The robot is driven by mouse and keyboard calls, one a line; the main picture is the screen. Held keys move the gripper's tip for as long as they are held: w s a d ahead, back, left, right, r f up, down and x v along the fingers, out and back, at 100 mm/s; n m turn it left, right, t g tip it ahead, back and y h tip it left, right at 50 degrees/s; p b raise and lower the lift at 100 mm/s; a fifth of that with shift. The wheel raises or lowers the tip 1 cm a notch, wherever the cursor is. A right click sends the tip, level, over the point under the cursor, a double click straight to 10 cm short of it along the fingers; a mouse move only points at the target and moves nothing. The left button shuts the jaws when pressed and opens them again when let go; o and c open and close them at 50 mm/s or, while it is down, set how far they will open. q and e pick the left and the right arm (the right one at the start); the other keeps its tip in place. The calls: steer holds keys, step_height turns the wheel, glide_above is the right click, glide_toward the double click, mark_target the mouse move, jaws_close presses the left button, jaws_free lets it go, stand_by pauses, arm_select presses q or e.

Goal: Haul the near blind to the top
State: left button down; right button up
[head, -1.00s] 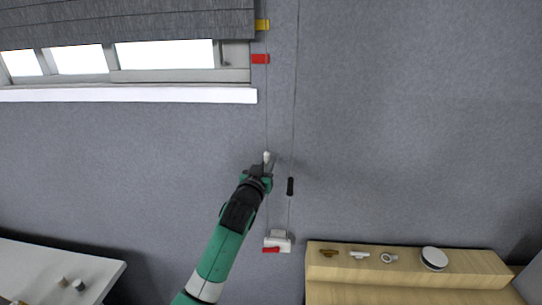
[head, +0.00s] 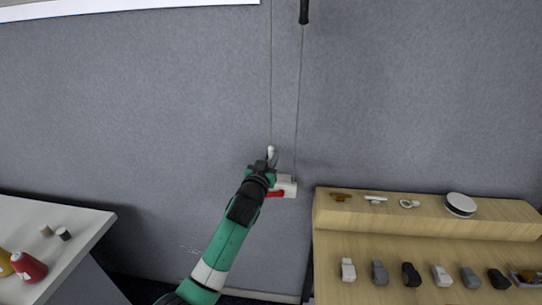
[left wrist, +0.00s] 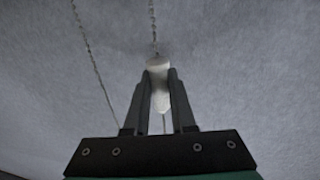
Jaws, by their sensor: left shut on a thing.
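My left gripper (head: 270,161) is shut on a white pull knob (head: 271,150) on the left cord. In the left wrist view the white knob (left wrist: 158,65) sits upright between the two dark fingers, with its cord running up. A black knob (head: 304,12) hangs on the right cord at the top edge of the head view. A white wall bracket (head: 290,186) with a red lever (head: 276,194) is just below and right of my gripper, partly hidden by it. The blind itself is out of view. My right gripper is not in view.
The white window sill (head: 130,9) crosses the top left. A wooden shelf unit (head: 430,217) stands at the right with small items on it. A white table (head: 70,222) with a red object (head: 30,268) is at the left. The wall around the cords is clear.

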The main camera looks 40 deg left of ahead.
arm_select(q)
steer(key=shift+f, duration=0.75)
steer(key=c, duration=1)
jaws_free()
steer(key=shift+c, duration=0.2)
steer(key=shift+r, duration=0.2)
steer(key=shift+s+d+r+p, duration=0.25)
steer(key=shift+s+p, duration=0.1)
steer(key=shift+s, duration=0.1)
steer(key=p+v, duration=0.2)
steer(key=v, duration=0.8)
steer(key=shift+s+d, duration=0.2)
steer(key=shift+s, duration=0.1)
steer(key=shift+o, duration=0.2)
steer(key=shift+f, duration=0.1)
